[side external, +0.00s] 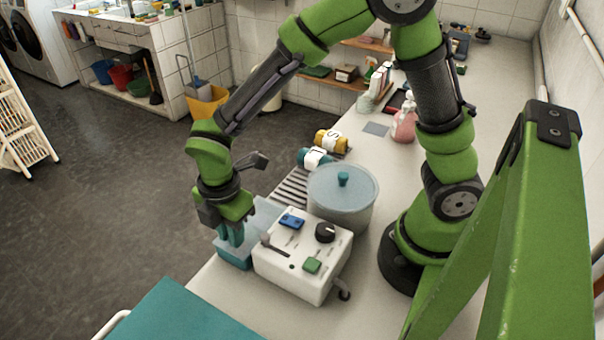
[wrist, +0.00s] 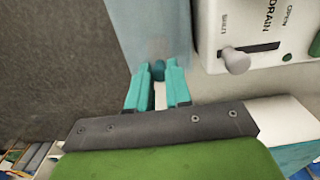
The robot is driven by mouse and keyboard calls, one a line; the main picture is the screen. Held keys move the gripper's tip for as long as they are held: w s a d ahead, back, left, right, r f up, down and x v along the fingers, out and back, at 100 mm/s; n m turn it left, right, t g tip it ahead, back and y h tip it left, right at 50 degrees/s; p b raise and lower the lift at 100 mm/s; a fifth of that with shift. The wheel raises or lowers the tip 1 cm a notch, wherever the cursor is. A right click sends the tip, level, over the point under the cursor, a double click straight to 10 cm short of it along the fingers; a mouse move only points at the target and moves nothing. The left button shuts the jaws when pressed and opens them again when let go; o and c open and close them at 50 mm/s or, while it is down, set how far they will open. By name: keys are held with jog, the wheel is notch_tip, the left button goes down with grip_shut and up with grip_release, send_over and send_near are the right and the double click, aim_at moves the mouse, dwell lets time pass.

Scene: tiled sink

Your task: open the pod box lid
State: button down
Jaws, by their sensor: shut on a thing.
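The pod box (side external: 236,262) is a teal box at the counter's left edge, beside the white control unit. Its pale, see-through blue lid (side external: 264,213) shows behind my gripper (side external: 234,238); I cannot tell whether it is raised at all. In the wrist view the lid (wrist: 150,25) stretches away ahead of my fingers. My gripper's teal fingers (wrist: 158,72) point down at the near end of the lid and are closed on a small dark teal knob (wrist: 158,68). The fingers hide most of the knob.
The white control unit (side external: 300,262) with a dark lever, knob and buttons stands close on the right; its pale lever knob (wrist: 235,62) is near my fingers. A round lidded tub (side external: 342,200) stands behind. Open floor is left.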

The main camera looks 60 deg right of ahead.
jog(key=d, duration=1.3)
jog(key=shift+d, duration=0.1)
jog(key=c, duration=1)
grip_release()
jog(key=shift+c, duration=0.2)
notch_tip(320, 180, up, 17)
